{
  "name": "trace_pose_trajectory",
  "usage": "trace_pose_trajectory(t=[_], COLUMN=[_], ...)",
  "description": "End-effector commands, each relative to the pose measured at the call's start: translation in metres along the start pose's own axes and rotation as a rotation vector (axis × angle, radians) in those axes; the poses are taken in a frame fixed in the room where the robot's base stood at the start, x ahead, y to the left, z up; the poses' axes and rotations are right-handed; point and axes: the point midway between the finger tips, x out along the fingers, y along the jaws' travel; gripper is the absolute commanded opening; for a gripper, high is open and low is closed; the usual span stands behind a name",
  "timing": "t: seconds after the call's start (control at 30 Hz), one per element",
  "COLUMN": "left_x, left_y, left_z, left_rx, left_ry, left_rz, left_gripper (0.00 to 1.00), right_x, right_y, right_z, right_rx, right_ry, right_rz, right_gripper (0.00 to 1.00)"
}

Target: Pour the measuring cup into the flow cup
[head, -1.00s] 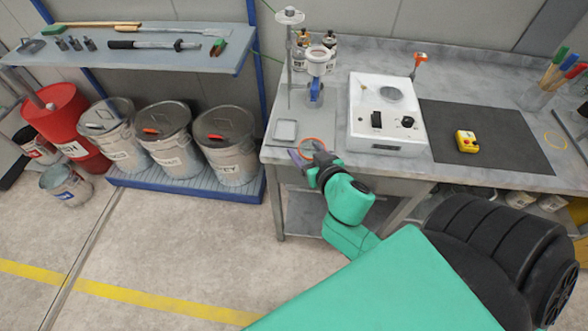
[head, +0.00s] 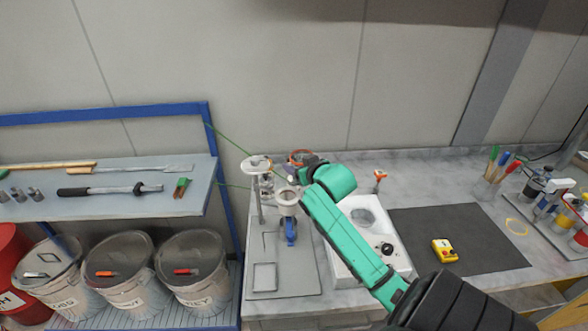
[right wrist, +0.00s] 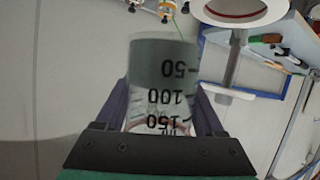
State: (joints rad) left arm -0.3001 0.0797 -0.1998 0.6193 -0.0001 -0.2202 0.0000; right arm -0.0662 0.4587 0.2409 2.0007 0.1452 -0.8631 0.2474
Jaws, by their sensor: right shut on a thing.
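A white ring-shaped rim, apparently the flow cup (right wrist: 240,8), shows at the top right of the right wrist view. The measuring cup (right wrist: 163,82) is clear, with marks 50, 100 and 150 appearing upside down and a grey-green band toward its 50 end. My right gripper (right wrist: 160,115) is shut on it. My left gripper is out of view.
A white device (head: 352,262) stands right of the flow cup, partly behind my right arm. A dark mat (head: 480,260) holds a yellow box (head: 444,250). A shelf (head: 130,190) with tools is at the left, above lidded buckets (head: 125,262).

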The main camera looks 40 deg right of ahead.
Motion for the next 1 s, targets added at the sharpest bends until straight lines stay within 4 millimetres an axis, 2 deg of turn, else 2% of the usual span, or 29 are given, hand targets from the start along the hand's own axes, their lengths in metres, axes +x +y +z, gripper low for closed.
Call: trace_pose_trajectory(t=[0.4,0.8,1.0], left_x=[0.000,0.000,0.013], left_y=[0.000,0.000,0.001], left_z=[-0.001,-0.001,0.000], left_rx=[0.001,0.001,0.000], left_ry=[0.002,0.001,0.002], left_rz=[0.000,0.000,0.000], left_gripper=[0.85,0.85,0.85], right_x=[0.007,0.014,0.017], right_y=[0.012,0.014,0.014], right_z=[0.017,0.035,0.041], right_rx=[-0.357,-0.645,-0.709], right_ry=[-0.003,-0.002,0.000], right_rz=[0.147,0.265,0.292], right_gripper=[0.08,0.08,0.08])
